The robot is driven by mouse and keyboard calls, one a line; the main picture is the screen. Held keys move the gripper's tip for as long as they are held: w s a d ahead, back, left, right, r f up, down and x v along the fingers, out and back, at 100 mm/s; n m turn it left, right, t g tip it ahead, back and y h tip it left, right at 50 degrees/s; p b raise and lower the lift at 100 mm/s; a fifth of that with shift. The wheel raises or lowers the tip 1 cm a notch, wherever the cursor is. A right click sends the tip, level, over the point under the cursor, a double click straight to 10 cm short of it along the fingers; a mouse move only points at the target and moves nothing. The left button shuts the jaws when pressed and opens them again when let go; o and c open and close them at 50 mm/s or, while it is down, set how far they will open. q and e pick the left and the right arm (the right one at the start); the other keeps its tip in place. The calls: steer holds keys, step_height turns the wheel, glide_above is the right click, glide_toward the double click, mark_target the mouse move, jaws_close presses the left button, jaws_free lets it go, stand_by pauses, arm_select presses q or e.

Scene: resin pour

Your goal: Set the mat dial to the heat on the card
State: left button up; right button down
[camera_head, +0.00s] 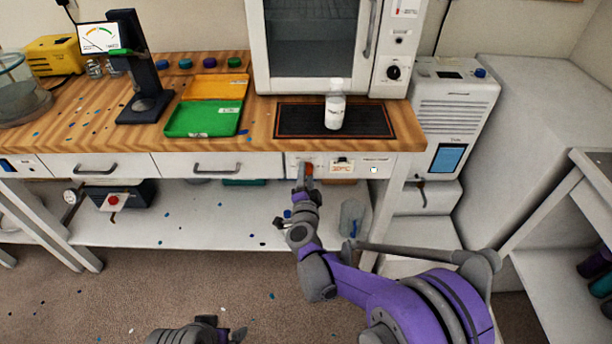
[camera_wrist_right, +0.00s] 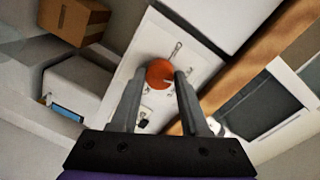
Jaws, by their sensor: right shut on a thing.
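The orange mat dial (camera_head: 308,169) sits on the white front panel under the bench top, below the dark mat (camera_head: 370,120). My right gripper (camera_head: 304,182) is shut on the dial, with one finger on each side of it in the right wrist view (camera_wrist_right: 160,80). The dial (camera_wrist_right: 159,70) shows a pale pointer line there, but its setting is too small to read.
A white bottle (camera_head: 335,108) stands on the mat, in front of a white oven (camera_head: 312,40). Green (camera_head: 203,119) and orange (camera_head: 216,87) trays lie to its left. A white machine (camera_head: 447,110) stands right of the bench. A lower shelf (camera_head: 200,222) runs below the panel.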

steer(key=m+y, duration=0.1)
steer(key=m, duration=0.7)
steer(key=shift+d, duration=0.1)
steer(key=shift+m, duration=0.3)
stand_by(0.4)
steer(key=shift+c, duration=2)
jaws_free()
steer(key=s, duration=1.1)
steer(key=shift+d+r+p, duration=0.2)
steer(key=shift+r+p, duration=0.1)
steer(key=shift+p, duration=0.15)
steer(key=shift+w+r, duration=0.1)
